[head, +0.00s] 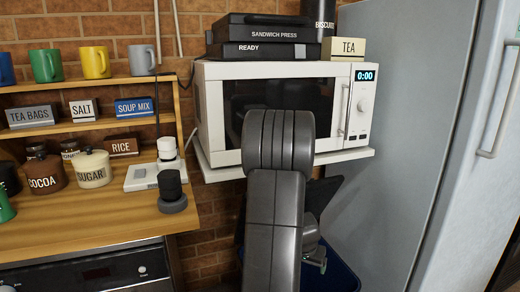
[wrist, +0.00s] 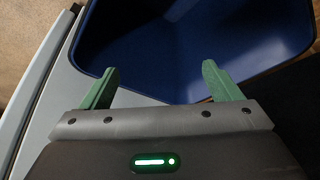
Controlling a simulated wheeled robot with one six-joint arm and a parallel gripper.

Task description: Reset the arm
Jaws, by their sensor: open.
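My arm rises in the middle of the head view, in front of the microwave, and bends back down. My gripper (wrist: 159,68) shows in the wrist view with its two green fingers wide apart and nothing between them. It points over a blue bin (wrist: 182,88), whose inside looks empty where it shows. In the head view the blue bin (head: 340,278) stands low behind my arm, mostly hidden. Only a little of the gripper shows there, beside the arm.
A white microwave (head: 215,115) reading 0:00 sits on a wall shelf, with a sandwich press (head: 265,34) and a TEA box (head: 343,48) on top. A grey fridge (head: 400,120) stands right. A wooden counter (head: 95,222) with jars is left, below shelves of mugs.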

